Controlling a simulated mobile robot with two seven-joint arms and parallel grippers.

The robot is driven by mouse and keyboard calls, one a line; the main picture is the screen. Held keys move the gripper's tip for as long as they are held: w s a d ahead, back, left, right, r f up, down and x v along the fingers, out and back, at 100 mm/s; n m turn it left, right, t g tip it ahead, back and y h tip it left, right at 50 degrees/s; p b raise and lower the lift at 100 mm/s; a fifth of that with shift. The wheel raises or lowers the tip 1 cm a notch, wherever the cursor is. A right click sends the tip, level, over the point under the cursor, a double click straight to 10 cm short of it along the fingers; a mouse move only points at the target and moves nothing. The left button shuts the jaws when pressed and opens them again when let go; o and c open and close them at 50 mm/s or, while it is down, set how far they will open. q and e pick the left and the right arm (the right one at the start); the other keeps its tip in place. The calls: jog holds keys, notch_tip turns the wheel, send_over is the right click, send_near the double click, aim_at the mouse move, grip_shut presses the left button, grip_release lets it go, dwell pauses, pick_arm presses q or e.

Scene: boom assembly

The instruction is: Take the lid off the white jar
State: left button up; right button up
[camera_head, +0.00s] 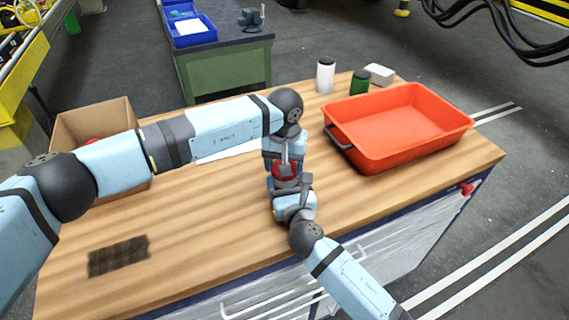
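The white jar (325,77) stands upright at the back of the wooden table, left of the orange tray. Its dark lid (326,61) sits on top. Both grippers are away from it, close together near the middle of the table. My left gripper (286,160) points down at a red object (284,171). My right gripper (291,184) comes from the front to the same red object. The grippers and wrists hide much of the red object, so I cannot tell its shape or whether either gripper holds it.
A green jar (361,83) and a white block (379,74) stand right of the white jar. The orange tray (366,157) covers the table's right side. A cardboard box (92,117) with something red inside is at left. A dark patterned patch (118,256) lies front left.

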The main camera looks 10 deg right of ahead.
pick_arm(q)
jog(key=shift+n, duration=0.6)
jog(key=o, duration=1)
jog(key=shift+r, duration=2.35)
jog(key=shift+c, duration=0.3)
notch_tip(320, 180, up, 3)
jog(key=m, duration=0.3)
jog(key=shift+f, duration=3.85)
